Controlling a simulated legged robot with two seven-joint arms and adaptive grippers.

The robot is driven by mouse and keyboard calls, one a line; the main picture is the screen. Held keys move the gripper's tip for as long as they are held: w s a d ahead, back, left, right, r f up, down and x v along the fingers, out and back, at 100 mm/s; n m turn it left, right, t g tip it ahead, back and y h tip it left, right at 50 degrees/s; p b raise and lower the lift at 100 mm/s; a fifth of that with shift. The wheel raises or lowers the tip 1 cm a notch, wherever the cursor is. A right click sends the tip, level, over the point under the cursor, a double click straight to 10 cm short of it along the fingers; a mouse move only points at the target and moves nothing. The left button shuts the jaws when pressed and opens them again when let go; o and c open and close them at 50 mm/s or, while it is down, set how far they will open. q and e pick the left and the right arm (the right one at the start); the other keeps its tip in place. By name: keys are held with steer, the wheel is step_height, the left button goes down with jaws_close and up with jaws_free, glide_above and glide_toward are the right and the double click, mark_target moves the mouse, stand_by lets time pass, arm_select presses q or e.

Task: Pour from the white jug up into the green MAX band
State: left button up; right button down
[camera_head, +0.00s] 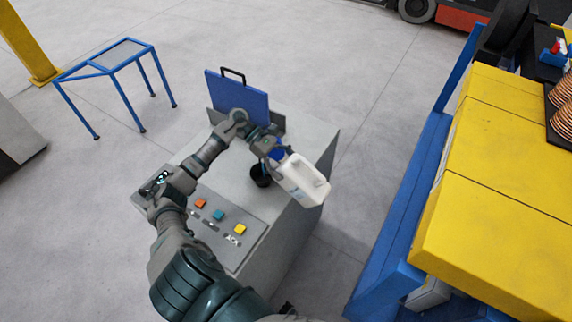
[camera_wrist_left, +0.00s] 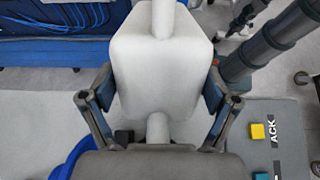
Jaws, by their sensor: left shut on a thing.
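The white jug (camera_head: 304,181) is tilted over the right side of a grey cabinet in the head view. My left gripper (camera_head: 273,152) is shut on it near its blue end. In the left wrist view the jug (camera_wrist_left: 158,65) fills the middle, with a finger on each side of its body. A black round cup or opening (camera_head: 260,175) is on the cabinet top, just left of and below the jug; I cannot see inside it. No green MAX band can be made out. No stream of liquid is visible. My right gripper is not in view.
The grey cabinet (camera_head: 315,140) has a raised blue lid (camera_head: 240,100) at the back. Orange, teal and yellow buttons (camera_head: 239,229) are on its front panel. A yellow and blue machine (camera_head: 500,170) stands at right. A blue-framed stand (camera_head: 118,60) is at far left, with clear floor between.

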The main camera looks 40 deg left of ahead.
arm_select(q)
steer(key=shift+a, duration=0.25)
steer(key=shift+a+f, duration=0.1)
steer(key=shift+a, duration=0.25)
steer(key=shift+d, duration=0.4)
steer(key=shift+a+f+h+p, duration=0.1)
steer(key=shift+a+h+p, duration=0.05)
steer(key=shift+h+p, duration=0.2)
steer(key=shift+a, duration=0.1)
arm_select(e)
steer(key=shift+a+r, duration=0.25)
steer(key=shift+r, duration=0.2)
arm_select(q)
steer(key=shift+a+f, duration=0.1)
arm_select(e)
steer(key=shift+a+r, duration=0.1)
arm_select(q)
steer(key=shift+d, duration=0.2)
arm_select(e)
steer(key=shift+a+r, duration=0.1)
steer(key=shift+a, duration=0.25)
arm_select(q)
steer(key=shift+a+f+h+p, duration=0.15)
steer(key=shift+f+h+p, duration=0.2)
steer(key=shift+p, duration=0.2)
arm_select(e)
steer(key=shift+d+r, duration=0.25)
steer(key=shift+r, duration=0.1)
